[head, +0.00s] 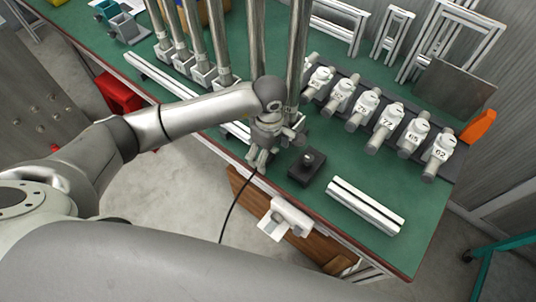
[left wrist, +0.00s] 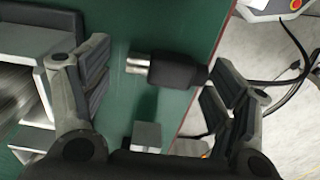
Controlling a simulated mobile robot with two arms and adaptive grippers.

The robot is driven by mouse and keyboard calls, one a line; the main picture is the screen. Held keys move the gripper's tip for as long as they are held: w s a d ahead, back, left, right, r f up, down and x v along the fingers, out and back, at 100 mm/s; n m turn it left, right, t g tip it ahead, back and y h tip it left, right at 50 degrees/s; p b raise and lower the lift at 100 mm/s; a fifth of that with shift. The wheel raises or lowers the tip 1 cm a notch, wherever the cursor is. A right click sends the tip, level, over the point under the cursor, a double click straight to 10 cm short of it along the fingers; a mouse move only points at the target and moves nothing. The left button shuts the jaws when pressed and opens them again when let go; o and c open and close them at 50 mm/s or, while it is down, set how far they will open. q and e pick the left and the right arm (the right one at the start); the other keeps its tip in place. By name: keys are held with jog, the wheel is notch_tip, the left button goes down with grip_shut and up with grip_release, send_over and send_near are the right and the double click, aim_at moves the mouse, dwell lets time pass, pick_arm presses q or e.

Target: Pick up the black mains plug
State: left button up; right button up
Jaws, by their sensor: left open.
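The black mains plug (left wrist: 180,72) shows in the left wrist view as a thick black cylinder with a bright metal end pointing left. It lies over the green bench top near its edge, and a dark cable runs off to the right past my finger. My left gripper (left wrist: 155,90) is open, with one finger on each side of the plug. The right finger overlaps the plug's cable end in the picture; I cannot tell whether it touches. In the head view my left gripper (head: 258,158) points down at the bench's front edge and hides the plug. My right gripper is not in view.
A black box with a knob (head: 306,167) stands close right of the gripper. A white rail (head: 365,205) lies farther right. Tall metal posts (head: 257,45) rise behind. Numbered white fittings (head: 391,115) line the back right. A white device (head: 288,215) hangs at the front edge.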

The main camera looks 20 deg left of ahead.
pick_arm(q)
jog(key=shift+f, duration=0.35)
jog(key=c, duration=1.2)
jog(key=shift+r, duration=0.1)
